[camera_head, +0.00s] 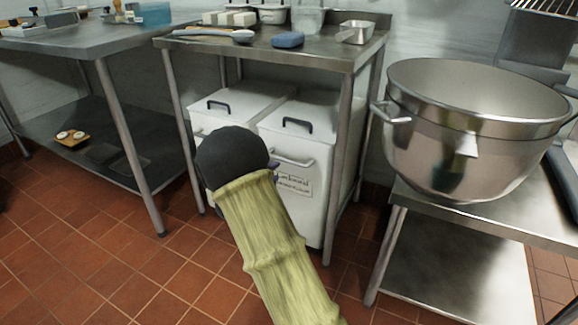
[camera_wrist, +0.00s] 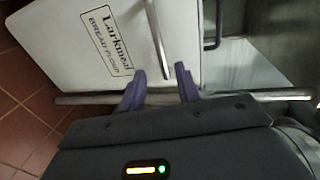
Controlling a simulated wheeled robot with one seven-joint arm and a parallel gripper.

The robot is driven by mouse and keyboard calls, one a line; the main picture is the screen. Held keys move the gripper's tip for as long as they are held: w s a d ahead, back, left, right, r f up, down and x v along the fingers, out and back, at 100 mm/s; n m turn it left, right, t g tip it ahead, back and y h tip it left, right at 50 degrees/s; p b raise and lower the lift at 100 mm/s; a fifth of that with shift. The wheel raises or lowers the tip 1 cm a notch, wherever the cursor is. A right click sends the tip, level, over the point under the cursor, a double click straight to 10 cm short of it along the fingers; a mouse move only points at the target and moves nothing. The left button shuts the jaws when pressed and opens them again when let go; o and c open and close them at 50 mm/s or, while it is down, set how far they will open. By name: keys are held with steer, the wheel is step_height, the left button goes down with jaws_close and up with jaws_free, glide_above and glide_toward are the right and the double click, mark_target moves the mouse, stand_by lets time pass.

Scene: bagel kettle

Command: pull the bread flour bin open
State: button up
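The bread flour bin (camera_head: 302,205) is a white bin under the middle steel table, the right one of two. Its label (camera_wrist: 107,40) reads Larkmeal bread flour in the wrist view. A metal bar handle (camera_head: 291,159) crosses its front above the label, and it also shows in the wrist view (camera_wrist: 156,36). My gripper (camera_wrist: 161,72) is open, its two purple fingers on either side of the handle's near end. I cannot tell whether they touch it. In the head view my dark wrist hides most of the gripper. The bin appears in place under the table.
A second white bin (camera_head: 230,104) stands at the left. The table's steel leg (camera_head: 349,150) is close on the right. A large steel bowl (camera_head: 470,125) rests on the right-hand stand. Red tiled floor (camera_head: 185,270) is clear in front.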

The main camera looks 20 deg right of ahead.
mark_target(288, 162)
steer(key=b+x, duration=0.3)
steer(key=x, duration=0.7)
steer(key=shift+w+d+b, duration=0.25)
steer(key=shift+d+b, duration=0.1)
steer(key=shift+c, duration=0.4)
jaws_close()
